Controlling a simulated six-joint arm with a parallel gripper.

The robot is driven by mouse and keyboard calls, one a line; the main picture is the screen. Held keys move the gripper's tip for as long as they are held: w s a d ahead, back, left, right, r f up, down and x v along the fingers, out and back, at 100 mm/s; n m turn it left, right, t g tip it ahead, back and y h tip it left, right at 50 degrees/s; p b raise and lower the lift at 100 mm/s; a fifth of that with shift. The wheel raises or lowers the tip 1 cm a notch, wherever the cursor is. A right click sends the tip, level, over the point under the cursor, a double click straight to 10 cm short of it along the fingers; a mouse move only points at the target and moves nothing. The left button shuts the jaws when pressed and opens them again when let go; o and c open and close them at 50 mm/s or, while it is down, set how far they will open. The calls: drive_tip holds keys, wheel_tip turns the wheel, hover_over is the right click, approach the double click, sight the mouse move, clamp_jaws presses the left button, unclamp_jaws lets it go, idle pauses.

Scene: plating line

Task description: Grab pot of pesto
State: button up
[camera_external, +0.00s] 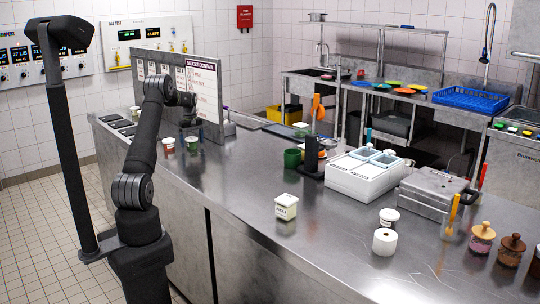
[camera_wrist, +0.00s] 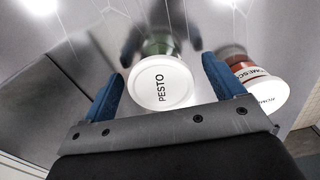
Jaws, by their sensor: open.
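The pot of pesto shows in the wrist view as a round white lid marked PESTO (camera_wrist: 162,84) with a green body behind it. It lies between the two blue fingers of my gripper (camera_wrist: 163,70), which are open, with a gap to each side of the lid. In the outside view the pot (camera_external: 192,146) stands on the steel counter near the dividing panel, and my gripper (camera_external: 188,121) is just above it. Whether the fingertips reach down beside its body is hard to tell.
A red pot with a white lid, its label partly readable as ROMESCO (camera_wrist: 258,84), stands close to my right finger; it also shows in the outside view (camera_external: 168,143). The upright panel (camera_external: 205,90) is close behind. A white-lidded tub (camera_external: 286,206) stands farther right on the counter.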

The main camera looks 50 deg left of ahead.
drive_tip(key=shift+f, duration=0.1)
drive_tip(key=shift+c, duration=0.5)
drive_tip(key=c, duration=1)
